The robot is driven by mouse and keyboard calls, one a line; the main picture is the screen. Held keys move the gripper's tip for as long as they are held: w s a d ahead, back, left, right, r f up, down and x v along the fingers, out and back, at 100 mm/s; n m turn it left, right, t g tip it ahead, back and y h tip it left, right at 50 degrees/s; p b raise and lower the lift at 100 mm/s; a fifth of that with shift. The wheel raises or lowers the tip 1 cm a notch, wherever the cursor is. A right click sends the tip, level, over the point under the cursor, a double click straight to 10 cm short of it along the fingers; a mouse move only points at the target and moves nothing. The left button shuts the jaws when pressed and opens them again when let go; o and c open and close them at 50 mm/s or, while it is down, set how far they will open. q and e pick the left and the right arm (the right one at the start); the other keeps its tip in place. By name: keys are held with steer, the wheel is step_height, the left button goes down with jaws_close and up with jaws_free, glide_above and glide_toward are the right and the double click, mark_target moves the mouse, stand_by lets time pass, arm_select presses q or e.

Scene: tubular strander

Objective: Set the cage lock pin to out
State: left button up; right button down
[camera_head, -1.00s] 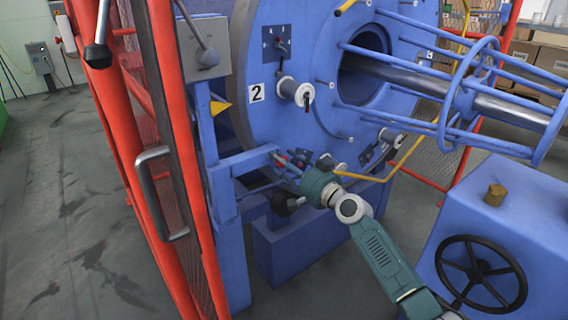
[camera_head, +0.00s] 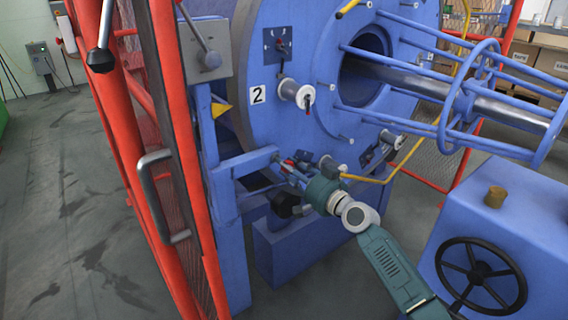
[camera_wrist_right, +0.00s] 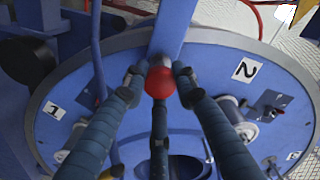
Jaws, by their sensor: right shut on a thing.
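The cage lock pin shows as a red ball knob (camera_wrist_right: 160,84) in the middle of the right wrist view, at the end of a blue bracket beam (camera_wrist_right: 173,28). In the head view the red knob (camera_head: 289,161) is small and partly covered. My right gripper (camera_wrist_right: 160,76) has one finger on each side of the knob and is shut on it. In the head view my right gripper (camera_head: 288,168) reaches the end of the bracket beam (camera_head: 248,162) from the lower right. How far the pin stands out of its bracket is hidden. My left gripper is not in view.
The blue cage disc (camera_head: 350,115) with a number 2 plate (camera_head: 257,94) stands behind the bracket. A red guard door frame (camera_head: 165,170) stands at left. A blue housing with a black handwheel (camera_head: 480,273) is at lower right. Open floor lies at far left.

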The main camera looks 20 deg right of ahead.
steer(key=shift+s+d+r, duration=0.15)
steer(key=shift+s+d, duration=0.2)
steer(key=c, duration=1.7)
jaws_free()
steer(key=o, duration=0.3)
steer(key=shift+s+d, duration=0.15)
steer(key=shift+o, duration=0.2)
steer(key=shift+s, duration=0.1)
steer(key=v, duration=1.2)
